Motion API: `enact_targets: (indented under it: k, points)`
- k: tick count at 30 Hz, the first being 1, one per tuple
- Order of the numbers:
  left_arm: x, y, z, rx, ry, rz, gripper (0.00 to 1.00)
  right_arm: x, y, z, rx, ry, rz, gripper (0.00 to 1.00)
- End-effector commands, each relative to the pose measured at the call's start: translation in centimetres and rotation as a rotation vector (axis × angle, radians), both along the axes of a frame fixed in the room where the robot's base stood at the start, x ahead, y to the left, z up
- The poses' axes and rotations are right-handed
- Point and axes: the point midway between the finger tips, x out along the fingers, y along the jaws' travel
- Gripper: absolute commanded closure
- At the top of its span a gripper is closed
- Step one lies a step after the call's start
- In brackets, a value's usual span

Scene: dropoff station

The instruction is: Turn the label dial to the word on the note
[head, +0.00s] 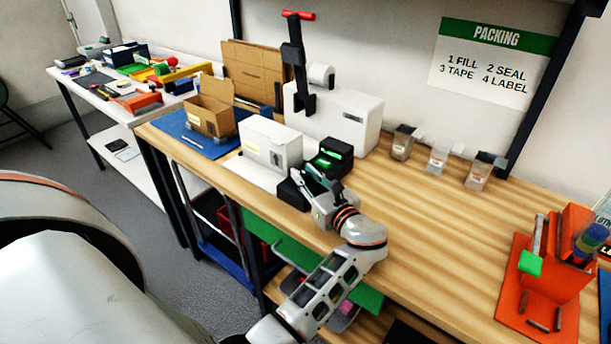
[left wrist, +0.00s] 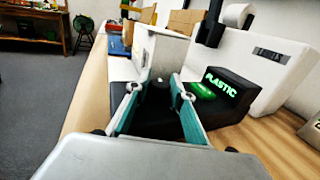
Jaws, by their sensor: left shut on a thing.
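The label machine's black display block (head: 336,152) stands at the front of the white machine (head: 352,115). In the left wrist view its screen (left wrist: 220,82) reads PLASTIC in green letters, with a green lit patch below. My left gripper (head: 314,178) is in front of the block. In the left wrist view its teal-lined fingers (left wrist: 157,96) are shut around a dark knob, the dial (left wrist: 158,90), which is mostly hidden between them. I cannot make out a note with a single word. My right gripper is not in view.
A white box (head: 268,145) stands close left of the gripper. An open cardboard box (head: 211,112) is farther left. Small bins (head: 438,158) stand along the back, and an orange tool holder (head: 560,265) at right. The bench between is clear. A PACKING sign (head: 490,65) hangs behind.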

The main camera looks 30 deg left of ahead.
Motion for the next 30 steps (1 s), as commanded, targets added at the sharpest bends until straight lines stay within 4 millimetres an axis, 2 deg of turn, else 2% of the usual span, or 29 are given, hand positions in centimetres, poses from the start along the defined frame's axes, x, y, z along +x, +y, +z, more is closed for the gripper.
enact_targets:
  k: [1,2,3,13,17,30]
  points:
    - [0.0,0.0,0.0,0.001,0.0,0.0,0.99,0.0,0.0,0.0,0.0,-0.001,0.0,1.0]
    - [0.0,0.0,0.0,0.001,0.0,0.0,0.7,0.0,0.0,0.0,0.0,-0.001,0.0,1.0]
    - [0.0,0.0,0.0,0.001,0.0,0.0,0.6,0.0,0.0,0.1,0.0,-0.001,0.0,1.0]
    - [0.0,0.0,0.1,0.0,0.0,0.0,0.6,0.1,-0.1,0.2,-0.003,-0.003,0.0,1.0]
    - [0.0,0.0,0.9,-0.001,-0.002,0.0,0.6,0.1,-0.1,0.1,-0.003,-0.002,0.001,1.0]
    - [0.0,0.0,8.3,-0.002,-0.004,-0.001,0.6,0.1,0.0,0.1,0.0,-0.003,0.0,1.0]
